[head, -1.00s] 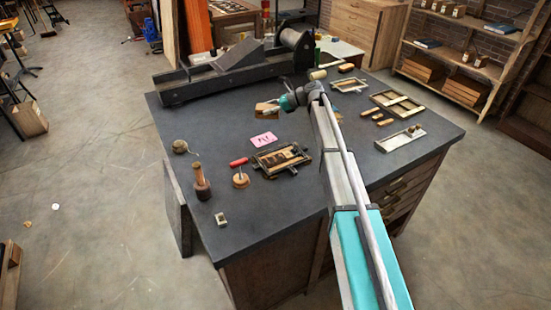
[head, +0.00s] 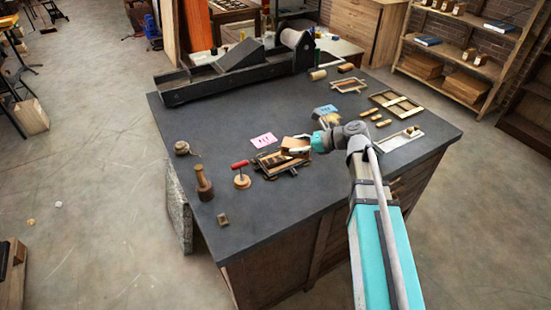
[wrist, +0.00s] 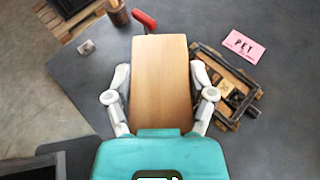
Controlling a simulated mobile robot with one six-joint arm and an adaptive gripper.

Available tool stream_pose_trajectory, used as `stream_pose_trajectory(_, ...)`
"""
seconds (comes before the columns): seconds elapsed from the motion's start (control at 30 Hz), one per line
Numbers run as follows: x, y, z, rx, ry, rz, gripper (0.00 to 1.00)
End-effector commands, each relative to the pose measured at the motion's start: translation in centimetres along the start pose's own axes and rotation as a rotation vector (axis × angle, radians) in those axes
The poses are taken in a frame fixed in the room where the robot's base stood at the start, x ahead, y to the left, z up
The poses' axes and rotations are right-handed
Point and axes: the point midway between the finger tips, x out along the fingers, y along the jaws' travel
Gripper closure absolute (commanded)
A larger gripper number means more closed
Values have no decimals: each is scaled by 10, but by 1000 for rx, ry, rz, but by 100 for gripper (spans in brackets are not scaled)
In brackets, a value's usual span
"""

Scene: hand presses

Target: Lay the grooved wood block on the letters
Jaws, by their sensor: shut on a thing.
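The wood block (wrist: 160,80) is held between the two fingers of my gripper (wrist: 161,90), with a plain flat face towards the wrist camera. I see no groove on that face. In the head view, the block (head: 295,145) and my gripper (head: 311,144) are over the far right part of the dark wooden frame (head: 270,171). In the wrist view, the frame (wrist: 212,58) lies right of the block, and its left edge is partly hidden. I cannot tell the gap under the block.
A pink card (wrist: 243,45) reading "PET" lies behind the frame. A large press (head: 240,72) spans the back.

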Motion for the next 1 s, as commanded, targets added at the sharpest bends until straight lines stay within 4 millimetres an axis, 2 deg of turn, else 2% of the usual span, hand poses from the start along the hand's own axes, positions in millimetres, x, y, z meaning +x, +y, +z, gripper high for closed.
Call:
stream_pose_trajectory(0.37, -2, 3, 0, 1, 0, -3, 82)
stream_pose_trajectory(0.57, 5, -3, -2, 1, 0, -3, 82)
stream_pose_trajectory(0.77, 26, -22, -8, 0, 0, -2, 82)
stream_pose_trajectory(1.0, 61, -52, -14, 0, 0, -1, 82)
